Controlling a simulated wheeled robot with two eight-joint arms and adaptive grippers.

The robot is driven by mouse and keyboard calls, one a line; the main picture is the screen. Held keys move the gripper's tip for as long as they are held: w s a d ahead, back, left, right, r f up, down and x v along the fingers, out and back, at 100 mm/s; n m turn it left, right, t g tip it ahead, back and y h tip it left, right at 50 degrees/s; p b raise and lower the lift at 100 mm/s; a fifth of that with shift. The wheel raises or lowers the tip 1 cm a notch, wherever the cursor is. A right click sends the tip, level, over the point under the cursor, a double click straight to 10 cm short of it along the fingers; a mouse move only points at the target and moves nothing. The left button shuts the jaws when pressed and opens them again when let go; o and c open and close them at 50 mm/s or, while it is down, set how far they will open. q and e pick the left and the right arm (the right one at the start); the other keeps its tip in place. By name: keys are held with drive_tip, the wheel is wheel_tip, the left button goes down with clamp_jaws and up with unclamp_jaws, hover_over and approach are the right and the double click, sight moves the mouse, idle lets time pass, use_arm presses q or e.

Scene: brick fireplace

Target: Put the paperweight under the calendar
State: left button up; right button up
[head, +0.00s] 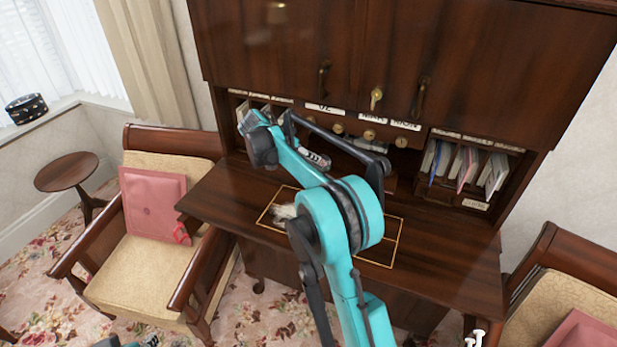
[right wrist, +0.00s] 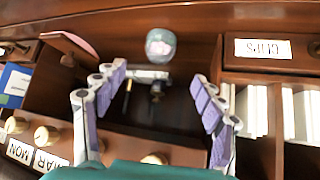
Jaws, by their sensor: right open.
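A small round glassy ball with teal and pink in it, seemingly the paperweight (right wrist: 160,46), shows in the right wrist view inside the desk's middle compartment. The calendar appears to be the row of date labels, with MAR and MON, below the cabinet doors (head: 372,118); they also show at lower left in the right wrist view (right wrist: 45,160). My right gripper (right wrist: 158,82) is open, its purple-padded fingers apart with the ball beyond them, not between them. In the head view the right gripper (head: 317,159) is inside the desk opening, partly hidden by my arm. My left gripper is not clearly visible.
Letter slots with envelopes (head: 468,166) flank the compartment. A small pale object (head: 283,212) lies on the desktop (head: 450,250), partly behind my arm. Small knobs and a key (head: 376,95) stick out near the opening. Armchairs (head: 150,270) stand on both sides.

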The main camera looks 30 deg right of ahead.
drive_tip(key=s+a+r+n+t+y, duration=0.1)
drive_tip(key=s+a+r+n+y, duration=0.2)
drive_tip(key=s, duration=0.5)
drive_tip(key=s+a+r+n+t+y, duration=0.1)
drive_tip(key=s+a+r+n, duration=0.1)
drive_tip(key=s+a+n, duration=0.35)
drive_tip(key=s+a+f+n+y, duration=0.1)
drive_tip(key=s+a+f+n, duration=0.1)
drive_tip(key=s, duration=0.5)
drive_tip(key=s+a+f+n+t+y, duration=0.1)
drive_tip(key=s+a+f+n+y, duration=0.1)
drive_tip(key=s+a, duration=0.3)
drive_tip(key=s+a+f+n+t+y, duration=0.1)
drive_tip(key=s+a+f+n, duration=0.1)
drive_tip(key=s, duration=0.9)
wheel_tip(320, 180, down, 3)
drive_tip(key=shift+s+a+r+y, duration=0.2)
drive_tip(key=shift+a+y, duration=0.1)
drive_tip(key=shift+a, duration=0.55)
drive_tip(key=shift+f, duration=0.1)
